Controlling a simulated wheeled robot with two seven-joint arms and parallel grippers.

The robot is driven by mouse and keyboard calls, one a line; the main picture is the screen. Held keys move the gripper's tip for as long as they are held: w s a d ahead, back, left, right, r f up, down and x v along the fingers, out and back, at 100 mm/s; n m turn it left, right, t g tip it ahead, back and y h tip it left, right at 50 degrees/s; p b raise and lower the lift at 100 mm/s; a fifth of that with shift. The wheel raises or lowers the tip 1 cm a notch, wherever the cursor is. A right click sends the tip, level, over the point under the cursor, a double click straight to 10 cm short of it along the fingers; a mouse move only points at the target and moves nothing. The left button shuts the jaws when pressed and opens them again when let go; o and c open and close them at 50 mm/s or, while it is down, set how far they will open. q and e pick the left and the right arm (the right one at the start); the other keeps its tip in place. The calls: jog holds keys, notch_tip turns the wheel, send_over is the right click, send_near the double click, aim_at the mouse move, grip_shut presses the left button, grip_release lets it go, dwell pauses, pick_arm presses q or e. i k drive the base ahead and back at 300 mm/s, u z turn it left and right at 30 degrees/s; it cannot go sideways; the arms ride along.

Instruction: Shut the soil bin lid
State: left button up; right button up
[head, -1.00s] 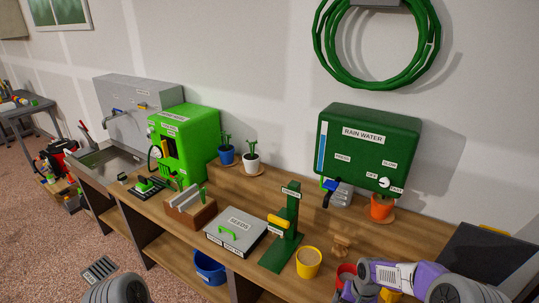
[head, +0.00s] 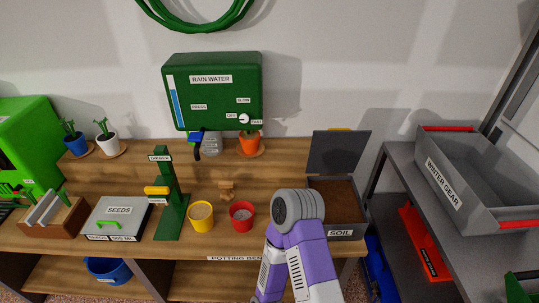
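The soil bin (head: 340,233) stands at the right end of the potting bench, with a SOIL label on its front and brown soil inside. Its dark grey lid (head: 338,153) stands raised at the back, with a bit of yellow at its top edge. A purple and grey arm of mine rises from the bottom, its rounded grey joint just left of the bin and covering part of its left side. No gripper fingers show on it. My other arm is out of view.
A red pot (head: 242,216) and a yellow pot (head: 201,217) stand left of my arm. A green press (head: 171,205) and a seeds box (head: 118,217) are further left. A grey winter gear crate (head: 470,180) sits on a shelf at the right.

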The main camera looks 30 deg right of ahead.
aim_at(332, 150)
jog(key=z, duration=1.75)
jog(key=i, duration=0.5)
jog(key=u, duration=0.1)
